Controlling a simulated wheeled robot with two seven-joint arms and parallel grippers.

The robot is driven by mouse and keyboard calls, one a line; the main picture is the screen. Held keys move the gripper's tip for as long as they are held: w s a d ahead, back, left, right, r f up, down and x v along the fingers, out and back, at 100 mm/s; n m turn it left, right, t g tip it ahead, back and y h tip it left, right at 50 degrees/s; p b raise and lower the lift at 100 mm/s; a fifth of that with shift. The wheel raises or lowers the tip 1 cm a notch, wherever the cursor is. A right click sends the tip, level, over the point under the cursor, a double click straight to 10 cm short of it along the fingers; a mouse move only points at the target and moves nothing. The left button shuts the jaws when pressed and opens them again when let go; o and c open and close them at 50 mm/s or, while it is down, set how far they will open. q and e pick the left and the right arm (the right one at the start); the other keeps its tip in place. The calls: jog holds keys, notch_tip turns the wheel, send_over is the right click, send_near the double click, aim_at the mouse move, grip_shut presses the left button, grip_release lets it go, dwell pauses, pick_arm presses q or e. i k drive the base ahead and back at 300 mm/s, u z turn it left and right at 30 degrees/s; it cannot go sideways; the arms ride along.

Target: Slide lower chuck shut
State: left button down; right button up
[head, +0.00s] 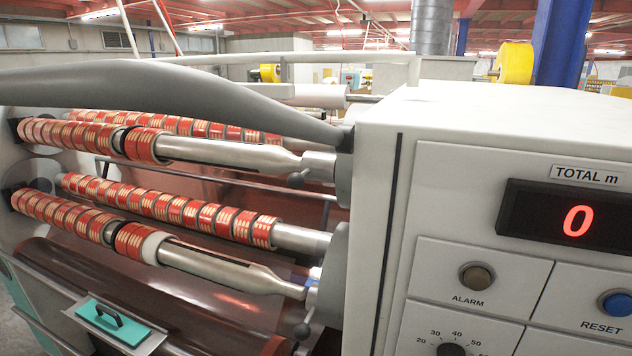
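The lower chuck (313,297) is a short metal piece on a grey round flange (332,275) at the left side of the cabinet. A dark ball knob (302,331) hangs below it. The tapered tip of the lower front shaft (222,268) comes up close to the chuck; I cannot tell whether they are joined or a small gap is left. The lower shaft carries red tape rolls (62,211) and a white-edged roll (140,241). The upper chuck (318,163) meets the tip of the upper front shaft (230,153). Neither of my grippers is in view.
The white cabinet (480,110) with a display (570,218) reading 0 fills the right. A thick grey curved bar (150,85) crosses above the upper shaft. A teal block with a black handle (112,320) sits at the lower left.

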aim_at(302, 330)
jog(key=u, duration=1.2)
jog(key=k, duration=0.85)
jog(key=z, duration=1.15)
jog(key=i, duration=0.5)
